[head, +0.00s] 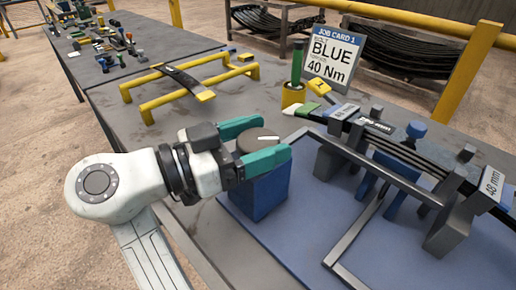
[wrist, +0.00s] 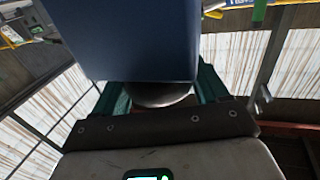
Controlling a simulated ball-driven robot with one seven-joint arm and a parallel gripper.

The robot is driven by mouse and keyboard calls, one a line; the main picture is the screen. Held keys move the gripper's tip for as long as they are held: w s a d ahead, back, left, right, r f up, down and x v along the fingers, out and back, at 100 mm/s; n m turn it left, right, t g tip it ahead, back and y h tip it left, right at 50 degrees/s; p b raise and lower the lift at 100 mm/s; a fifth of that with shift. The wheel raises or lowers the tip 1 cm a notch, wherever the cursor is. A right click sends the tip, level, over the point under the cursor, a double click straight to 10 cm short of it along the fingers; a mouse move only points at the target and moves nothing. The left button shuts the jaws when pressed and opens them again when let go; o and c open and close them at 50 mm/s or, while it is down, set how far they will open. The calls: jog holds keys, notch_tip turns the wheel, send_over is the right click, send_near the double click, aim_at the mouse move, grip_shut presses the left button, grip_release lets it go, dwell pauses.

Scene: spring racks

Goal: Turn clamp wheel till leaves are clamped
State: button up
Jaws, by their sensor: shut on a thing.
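The clamp wheel (head: 257,141) is a dark grey round knob with a white mark, on top of a blue block (head: 262,192) at the bench's front edge. My gripper (head: 273,136) has its two teal fingers on either side of the wheel and is shut on it. In the wrist view the wheel (wrist: 160,95) shows partly between the fingers, below the blue block (wrist: 125,42). The dark leaves (head: 405,150) lie stacked, slanting across the grey fixture at right. Whether they are pressed tight cannot be told.
A job card (head: 331,50) reading "BLUE 40 Nm" stands behind the fixture. A yellow cup (head: 292,95) with a green-handled tool is near it. A yellow rack (head: 150,112) holds a leaf at left. A grey bar frame (head: 345,240) lies right of the block.

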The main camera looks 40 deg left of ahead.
jog(key=shift+m+g+h, duration=0.3)
jog(key=shift+m+h, duration=0.1)
jog(key=shift+h, duration=0.2)
jog(key=o, duration=1)
jog(key=shift+c, duration=0.2)
jog(key=v, duration=1)
jog(key=shift+s, duration=0.4)
jog(key=shift+a, duration=0.15)
